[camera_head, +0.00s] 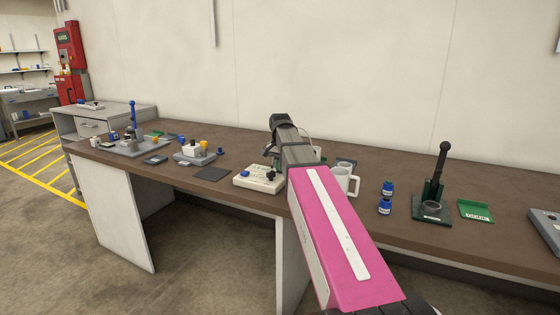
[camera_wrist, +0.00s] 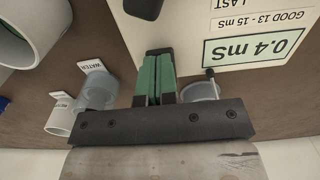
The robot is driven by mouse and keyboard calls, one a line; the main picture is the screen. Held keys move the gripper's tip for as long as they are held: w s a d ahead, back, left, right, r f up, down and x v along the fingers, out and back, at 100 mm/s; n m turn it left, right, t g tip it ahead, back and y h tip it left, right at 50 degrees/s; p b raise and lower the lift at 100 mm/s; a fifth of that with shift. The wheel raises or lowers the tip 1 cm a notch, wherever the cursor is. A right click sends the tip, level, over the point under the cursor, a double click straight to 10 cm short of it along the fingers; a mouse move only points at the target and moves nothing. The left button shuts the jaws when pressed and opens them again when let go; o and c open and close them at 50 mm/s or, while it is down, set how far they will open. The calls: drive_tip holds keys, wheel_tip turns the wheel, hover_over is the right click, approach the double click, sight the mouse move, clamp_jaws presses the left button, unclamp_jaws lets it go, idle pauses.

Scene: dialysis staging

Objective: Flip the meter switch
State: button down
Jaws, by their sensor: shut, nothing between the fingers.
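The meter (camera_head: 258,187) is a cream box on the brown bench, with a dark knob (camera_head: 271,175) and a blue button on top. In the wrist view the meter (camera_wrist: 262,20) is upside down at the upper right, its label reading 0.4 mS and GOOD 13 - 15 mS. A round black part (camera_wrist: 143,7) shows at its top edge. A thin dark lever-like piece (camera_wrist: 211,76) stands near its lower edge; I cannot tell whether it is the switch. My gripper (camera_wrist: 155,60) has its green fingers shut and empty, beside the meter. My arm hides part of this area in the head view.
A white mug (camera_head: 346,182) stands right of my arm. In the wrist view a cup marked WATER (camera_wrist: 97,88) and another labelled cup (camera_wrist: 60,117) are left of the fingers. Blue-capped bottles (camera_head: 385,206), a dark press (camera_head: 433,200) and a green tray (camera_head: 475,210) are further right.

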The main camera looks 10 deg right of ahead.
drive_tip(key=shift+s+f, duration=0.1)
drive_tip(key=shift+f, duration=0.05)
drive_tip(key=shift+s+a+f+t+h, duration=0.15)
drive_tip(key=shift+s+f+t+h, duration=0.2)
drive_tip(key=shift+t, duration=0.25)
drive_tip(key=shift+w+f, duration=0.15)
drive_tip(key=shift+f, duration=0.05)
drive_tip(key=shift+w, duration=0.1)
drive_tip(key=shift+w+d+r+h, duration=0.25)
drive_tip(key=shift+w+d+r, duration=0.1)
drive_tip(key=shift+w+d, duration=0.3)
drive_tip(key=shift+w, duration=0.1)
drive_tip(key=shift+r, duration=0.15)
